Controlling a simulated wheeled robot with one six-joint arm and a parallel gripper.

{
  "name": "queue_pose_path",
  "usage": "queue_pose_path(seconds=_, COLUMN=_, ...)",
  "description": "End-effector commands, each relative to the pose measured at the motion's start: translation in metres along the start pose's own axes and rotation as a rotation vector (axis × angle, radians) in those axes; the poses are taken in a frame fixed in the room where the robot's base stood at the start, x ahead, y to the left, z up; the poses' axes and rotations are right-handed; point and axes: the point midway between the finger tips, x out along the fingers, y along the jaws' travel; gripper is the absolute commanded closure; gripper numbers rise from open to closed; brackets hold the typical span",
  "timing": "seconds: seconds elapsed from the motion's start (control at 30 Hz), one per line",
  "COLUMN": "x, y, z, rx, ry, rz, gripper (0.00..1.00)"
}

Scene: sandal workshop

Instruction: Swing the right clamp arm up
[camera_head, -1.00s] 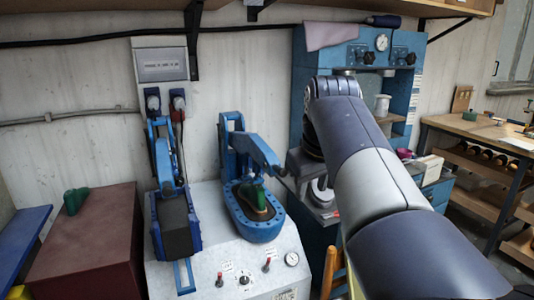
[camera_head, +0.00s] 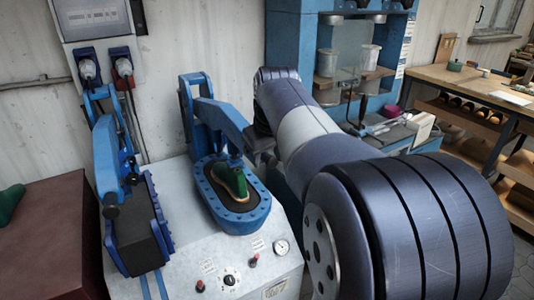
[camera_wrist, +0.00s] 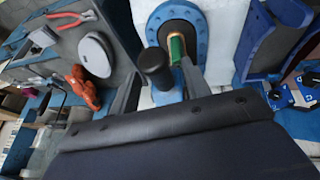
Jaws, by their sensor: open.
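The right clamp arm (camera_head: 222,118) is blue and slopes down to the right from its post, above the right blue oval bed (camera_head: 208,192). A green shoe form (camera_head: 232,180) sits in that bed; its green also shows in the wrist view (camera_wrist: 176,48). A black handle knob (camera_wrist: 154,66) stands between my gripper's fingers (camera_wrist: 158,88) in the wrist view. The fingers are open on either side of it, and I see no firm grip. In the head view my gripper (camera_head: 260,146) is at the clamp arm's lower end, partly hidden by my arm.
The left clamp (camera_head: 108,165) with its dark pad stands left of the bed. The white machine top (camera_head: 200,262) carries knobs and a gauge (camera_head: 281,246). A blue press (camera_head: 290,40) stands behind. Red-handled pliers (camera_wrist: 70,18) lie on a grey surface at left in the wrist view.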

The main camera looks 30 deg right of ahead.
Motion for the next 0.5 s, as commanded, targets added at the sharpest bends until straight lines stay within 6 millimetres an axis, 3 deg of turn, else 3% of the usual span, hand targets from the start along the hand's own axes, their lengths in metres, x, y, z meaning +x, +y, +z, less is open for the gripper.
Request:
queue_pose_path(seconds=0.27, x=0.0019, y=0.0001, z=-0.0001, rx=0.000, ry=0.000, rz=0.000, gripper=0.55)
queue_pose_path(seconds=0.5, x=0.0016, y=0.0001, z=-0.0001, rx=0.000, ry=0.000, rz=0.000, gripper=0.74)
